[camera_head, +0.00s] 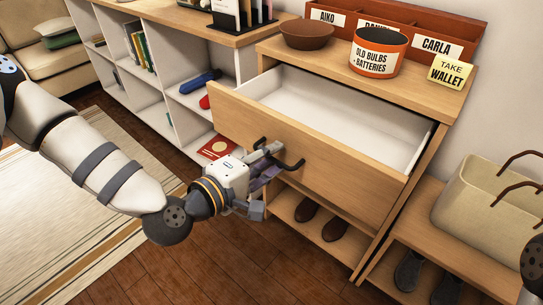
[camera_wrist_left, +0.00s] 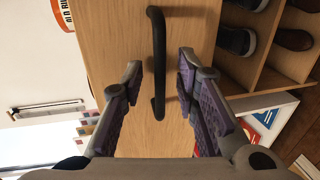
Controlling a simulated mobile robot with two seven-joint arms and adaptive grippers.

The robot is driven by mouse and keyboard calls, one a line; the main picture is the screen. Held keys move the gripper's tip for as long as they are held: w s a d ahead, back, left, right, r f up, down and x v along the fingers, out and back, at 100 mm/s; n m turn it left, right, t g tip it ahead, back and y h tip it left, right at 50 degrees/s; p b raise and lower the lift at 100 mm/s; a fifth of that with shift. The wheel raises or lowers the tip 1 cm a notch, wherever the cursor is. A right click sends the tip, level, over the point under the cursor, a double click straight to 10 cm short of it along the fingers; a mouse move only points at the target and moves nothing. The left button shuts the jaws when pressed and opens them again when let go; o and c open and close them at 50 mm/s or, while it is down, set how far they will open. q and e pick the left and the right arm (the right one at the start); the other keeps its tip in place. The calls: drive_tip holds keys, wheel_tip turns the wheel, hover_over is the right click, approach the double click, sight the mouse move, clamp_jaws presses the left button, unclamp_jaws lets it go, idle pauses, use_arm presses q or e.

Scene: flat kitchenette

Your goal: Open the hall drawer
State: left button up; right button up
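The hall drawer (camera_head: 318,152) is pulled well out of the wooden cabinet, and its white inside (camera_head: 335,105) shows empty. Its dark bar handle (camera_head: 292,163) is on the drawer front; it also shows in the left wrist view (camera_wrist_left: 159,60). My left gripper (camera_head: 264,178) is at the drawer front by the handle. In the left wrist view my left gripper (camera_wrist_left: 160,76) is open, with one finger on each side of the handle and gaps between. My right gripper is not in view.
On the cabinet top stand a brown bowl (camera_head: 306,35), a bin for old bulbs and batteries (camera_head: 377,53) and a wallet note (camera_head: 450,72). Shoes (camera_head: 335,228) lie on the shelf below. A white shelf unit (camera_head: 185,105) stands left, a bench with a bag (camera_head: 490,205) right.

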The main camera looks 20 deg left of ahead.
use_arm(q)
drive_tip(key=v, duration=0.7)
drive_tip(key=s+d+f+m+g+p, duration=0.2)
drive_tip(key=s+f+m+g, duration=0.25)
drive_tip(key=s+f, duration=0.35)
drive_tip(key=s+d+f+m+g+p, duration=0.25)
drive_tip(key=s+f+g, duration=0.35)
drive_tip(key=s, duration=0.5)
drive_tip(key=s+a+f+m+g+y+p, duration=0.1)
drive_tip(key=s+a+f+m+g+y, duration=0.1)
drive_tip(key=s+a+m+g+y, duration=0.3)
drive_tip(key=s+a+m+g, duration=0.1)
drive_tip(key=s+a, duration=0.3)
drive_tip(key=s, duration=0.7)
drive_tip(key=shift+m+p, duration=0.3)
drive_tip(key=shift+p, duration=0.05)
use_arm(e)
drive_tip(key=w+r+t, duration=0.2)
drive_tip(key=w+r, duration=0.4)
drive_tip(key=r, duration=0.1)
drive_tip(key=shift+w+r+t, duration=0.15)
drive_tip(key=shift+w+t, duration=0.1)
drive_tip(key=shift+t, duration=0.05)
